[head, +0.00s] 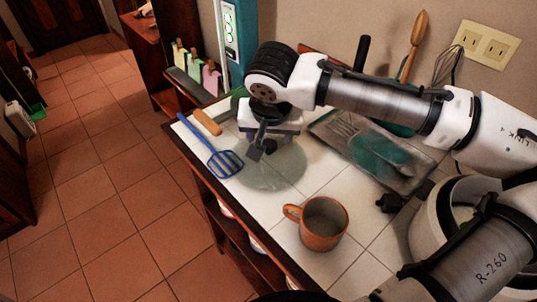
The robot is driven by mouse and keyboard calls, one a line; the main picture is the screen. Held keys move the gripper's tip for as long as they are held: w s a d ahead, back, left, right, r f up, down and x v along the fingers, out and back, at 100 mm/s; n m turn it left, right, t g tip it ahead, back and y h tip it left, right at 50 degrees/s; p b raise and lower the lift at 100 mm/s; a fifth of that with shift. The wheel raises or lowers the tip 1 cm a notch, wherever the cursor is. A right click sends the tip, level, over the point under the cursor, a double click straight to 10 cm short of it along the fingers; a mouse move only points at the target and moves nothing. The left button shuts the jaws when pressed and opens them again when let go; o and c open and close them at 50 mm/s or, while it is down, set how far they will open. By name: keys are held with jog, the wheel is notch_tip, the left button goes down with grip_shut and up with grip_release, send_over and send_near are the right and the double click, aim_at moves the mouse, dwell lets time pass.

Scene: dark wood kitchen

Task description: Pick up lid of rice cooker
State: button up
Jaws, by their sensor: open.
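The lid of the rice cooker appears to be the round, see-through glass disc (273,170) lying on the white tiled counter, with a small dark knob (269,146) near its far part. My gripper (262,148) is at the lid's far side, pointing down, with its dark fingers close to the knob. The fingers are open. I cannot tell whether they touch the knob or the glass. A white round pot, likely the rice cooker (424,238), stands at the right, partly hidden behind my arm.
An orange mug (322,224) stands in front of the lid. A blue slotted spatula (222,160) lies left of it, near the counter edge. A tray with utensils (340,130) lies to the right. A wooden-handled utensil (207,122) lies behind the spatula.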

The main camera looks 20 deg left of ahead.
aim_at(270, 144)
jog(key=shift+x, duration=1.75)
grip_shut()
